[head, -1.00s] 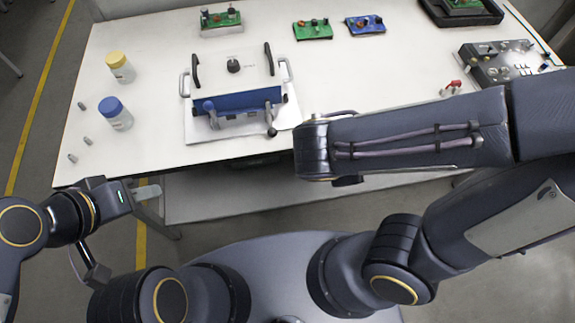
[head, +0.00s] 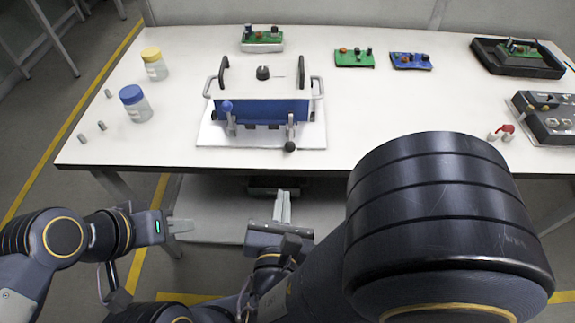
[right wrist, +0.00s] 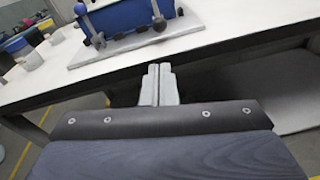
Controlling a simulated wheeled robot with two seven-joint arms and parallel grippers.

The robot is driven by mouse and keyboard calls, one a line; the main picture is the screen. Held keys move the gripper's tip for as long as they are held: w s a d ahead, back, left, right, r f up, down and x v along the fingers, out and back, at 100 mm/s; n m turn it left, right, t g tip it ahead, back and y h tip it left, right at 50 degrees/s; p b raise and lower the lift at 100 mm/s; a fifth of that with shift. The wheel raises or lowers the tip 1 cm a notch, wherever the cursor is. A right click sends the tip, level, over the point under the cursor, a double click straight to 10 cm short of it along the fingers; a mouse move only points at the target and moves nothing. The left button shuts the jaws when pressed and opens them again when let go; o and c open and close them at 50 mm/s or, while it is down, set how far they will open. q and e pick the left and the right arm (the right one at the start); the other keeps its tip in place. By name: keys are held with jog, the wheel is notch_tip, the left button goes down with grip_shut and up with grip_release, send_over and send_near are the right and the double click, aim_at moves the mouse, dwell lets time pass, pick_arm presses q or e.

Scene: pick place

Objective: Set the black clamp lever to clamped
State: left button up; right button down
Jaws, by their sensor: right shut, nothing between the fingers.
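The clamp fixture, a blue box (head: 262,111) with a light top, sits on a white plate (head: 215,138) near the table's front edge. The black clamp lever (head: 290,146) is on its front right, with its black ball knob hanging low; the knob also shows in the right wrist view (right wrist: 159,24). A second lever with a blue knob (head: 227,107) points up at the front left. My right gripper (head: 283,195) is shut and empty, in front of and below the table edge, apart from the lever; its fingers (right wrist: 159,70) touch. My left gripper (head: 185,226) is left of it, fingers not clearly separable.
Jars with yellow (head: 151,54) and blue (head: 131,94) lids and small grey pegs stand at the left. Green (head: 354,58) and blue (head: 410,61) boards lie at the back. A dark panel (head: 545,120) is at the right.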

aim_at(286, 166)
jog(key=w, duration=0.3)
jog(key=w+f, duration=0.1)
jog(key=w, duration=0.6)
jog(key=shift+d+f, duration=0.15)
jog(key=shift+d, duration=0.1)
